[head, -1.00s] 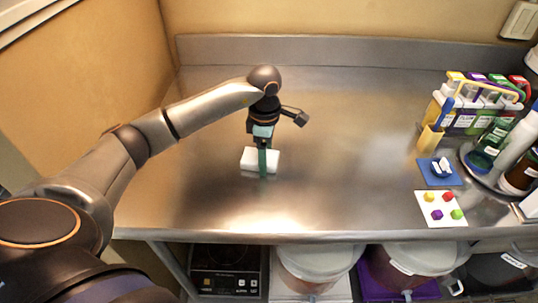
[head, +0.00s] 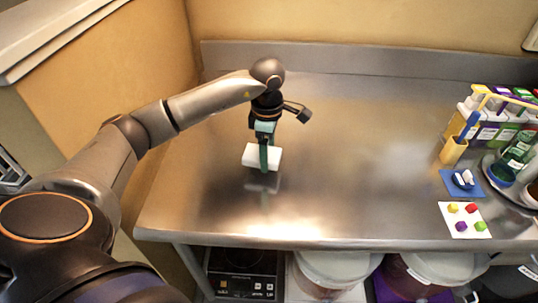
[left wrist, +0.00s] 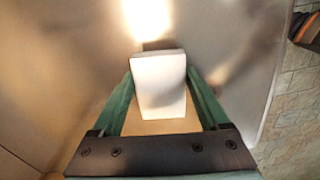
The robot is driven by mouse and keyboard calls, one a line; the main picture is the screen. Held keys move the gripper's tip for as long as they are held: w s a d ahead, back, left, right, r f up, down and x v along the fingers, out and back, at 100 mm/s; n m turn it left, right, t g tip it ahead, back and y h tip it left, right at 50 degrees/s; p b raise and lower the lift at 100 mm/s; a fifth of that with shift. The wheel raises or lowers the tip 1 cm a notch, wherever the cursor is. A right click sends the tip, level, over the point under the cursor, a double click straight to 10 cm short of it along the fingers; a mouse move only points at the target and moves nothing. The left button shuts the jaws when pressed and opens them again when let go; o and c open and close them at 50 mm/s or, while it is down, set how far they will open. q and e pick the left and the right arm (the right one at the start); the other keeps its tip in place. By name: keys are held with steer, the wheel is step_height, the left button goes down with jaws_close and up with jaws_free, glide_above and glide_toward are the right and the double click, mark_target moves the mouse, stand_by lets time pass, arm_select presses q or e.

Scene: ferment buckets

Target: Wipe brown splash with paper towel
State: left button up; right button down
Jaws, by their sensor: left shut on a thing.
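The paper towel is a white folded pad (head: 250,157). In the head view it sits between the fingers of my left gripper (head: 264,166), at or just above the steel counter. In the left wrist view the white pad (left wrist: 158,85) is pinched between the two green fingers of my left gripper (left wrist: 158,92). I cannot tell whether the pad touches the counter. No brown splash shows clearly in either view; the pad and gripper hide the surface under them. My right gripper is not in view.
The steel counter (head: 350,150) is mostly clear. At the right are a bottle rack (head: 500,112), a yellow cup (head: 453,151), a blue mat (head: 461,184) and a white card with coloured cubes (head: 463,232). Buckets (head: 335,270) stand beneath the front edge.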

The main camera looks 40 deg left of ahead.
arm_select(q)
steer(key=shift+r+p, duration=1.35)
steer(key=shift+r, duration=1)
